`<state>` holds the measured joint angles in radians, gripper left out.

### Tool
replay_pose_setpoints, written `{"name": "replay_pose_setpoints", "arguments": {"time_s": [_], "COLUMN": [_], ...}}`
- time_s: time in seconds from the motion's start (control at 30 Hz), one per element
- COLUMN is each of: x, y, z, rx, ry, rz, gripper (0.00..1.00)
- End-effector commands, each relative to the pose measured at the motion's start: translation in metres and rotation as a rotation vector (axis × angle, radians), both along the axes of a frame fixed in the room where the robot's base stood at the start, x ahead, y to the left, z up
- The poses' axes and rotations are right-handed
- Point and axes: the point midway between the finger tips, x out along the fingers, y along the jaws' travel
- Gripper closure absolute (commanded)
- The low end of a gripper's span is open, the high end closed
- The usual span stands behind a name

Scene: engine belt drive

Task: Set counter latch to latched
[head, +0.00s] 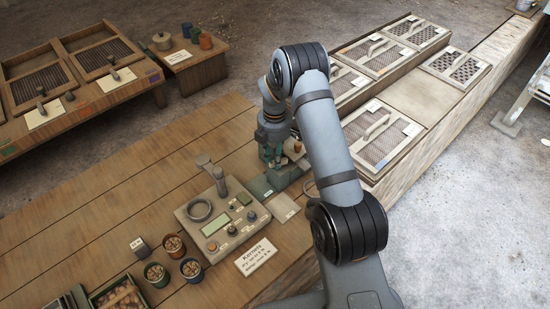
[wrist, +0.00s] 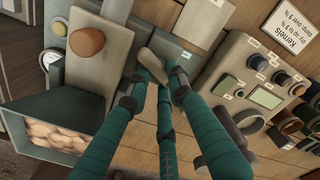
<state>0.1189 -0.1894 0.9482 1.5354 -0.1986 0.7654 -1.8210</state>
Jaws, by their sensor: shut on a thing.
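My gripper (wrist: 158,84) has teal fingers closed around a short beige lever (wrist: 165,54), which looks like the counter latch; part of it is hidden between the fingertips. The lever slants across the edge of a grey-green counter unit (wrist: 118,68). Beside it an orange-brown knob (wrist: 86,41) sits on the unit's top. In the head view my gripper (head: 272,156) is low over the green unit (head: 283,177) on the wooden bench, and the lever cannot be made out there. I cannot tell whether the latch is latched.
A control panel (wrist: 235,72) with display, dials and a ring stands beside the unit. An open-fronted bin of pale kernels (wrist: 52,136) is at the wrist view's lower left. A "Kernels" card (head: 255,256) and several small pots (head: 157,273) stand on the bench (head: 110,190).

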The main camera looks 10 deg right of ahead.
Motion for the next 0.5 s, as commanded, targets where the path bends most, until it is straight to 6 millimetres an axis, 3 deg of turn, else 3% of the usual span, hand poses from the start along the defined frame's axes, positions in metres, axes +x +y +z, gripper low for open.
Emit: {"name": "replay_pose_setpoints", "arguments": {"time_s": [0.5], "x": [-0.0036], "y": [0.0006], "z": [0.0008], "rx": [0.0], "ry": [-0.003], "rz": [0.379], "gripper": [1.0]}}
